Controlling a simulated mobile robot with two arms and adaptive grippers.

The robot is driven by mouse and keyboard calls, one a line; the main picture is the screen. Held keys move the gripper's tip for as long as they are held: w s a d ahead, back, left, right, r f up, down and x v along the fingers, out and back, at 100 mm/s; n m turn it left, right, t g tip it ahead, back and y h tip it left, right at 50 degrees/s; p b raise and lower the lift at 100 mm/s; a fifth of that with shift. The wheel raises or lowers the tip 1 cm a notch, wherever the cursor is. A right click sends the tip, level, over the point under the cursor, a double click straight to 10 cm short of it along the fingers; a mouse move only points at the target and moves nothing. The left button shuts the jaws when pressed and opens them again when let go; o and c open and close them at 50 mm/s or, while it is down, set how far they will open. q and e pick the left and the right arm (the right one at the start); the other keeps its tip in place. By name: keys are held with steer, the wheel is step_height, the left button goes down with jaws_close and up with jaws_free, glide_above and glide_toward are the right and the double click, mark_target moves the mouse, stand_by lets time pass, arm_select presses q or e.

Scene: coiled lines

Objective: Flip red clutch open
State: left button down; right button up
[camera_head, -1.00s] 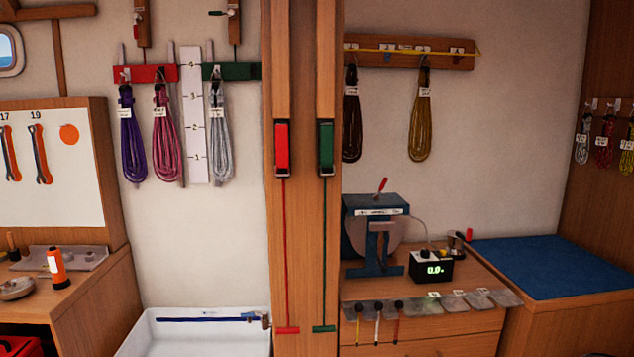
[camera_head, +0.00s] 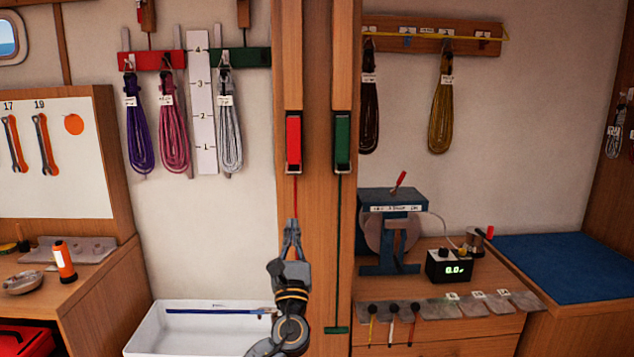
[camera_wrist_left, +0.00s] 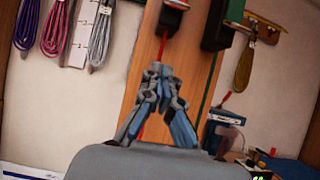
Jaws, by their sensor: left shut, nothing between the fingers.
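The red clutch (camera_head: 294,143) is a red upright lever in a dark housing on the wooden post. A red line (camera_head: 295,200) runs down from it. In the left wrist view the red clutch (camera_wrist_left: 178,4) shows only its lower end, at the top edge. My left gripper (camera_head: 292,222) is shut and empty, pointing up, below the red clutch and apart from it in the picture. In the left wrist view its fingertips (camera_wrist_left: 158,68) meet in front of the post, and the red line passes behind them. My right gripper is not in view.
The green clutch (camera_head: 342,141) stands just right of the red one, with its green line (camera_head: 339,250) below. A white tray (camera_head: 150,335) is at lower left. A blue winch-like device (camera_head: 390,197) stands on the right counter. Coiled lines (camera_head: 172,135) hang at left.

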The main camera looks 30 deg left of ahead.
arm_select(q)
steer(key=shift+s+d+r, duration=0.1)
steer(key=shift+d+r, duration=0.1)
steer(key=shift+r, duration=0.45)
steer(key=w+a+r+p, duration=0.1)
steer(key=r+p, duration=0.1)
steer(key=w+a+r+p, duration=0.1)
steer(key=w+r, duration=0.1)
steer(key=r, duration=0.1)
steer(key=w+a+r+p, duration=0.1)
steer(key=w+r+p, duration=0.1)
steer(key=shift+r+p, duration=0.35)
steer(key=shift+s+d+r, duration=0.15)
steer(key=shift+s, duration=0.2)
steer(key=shift+w, duration=0.1)
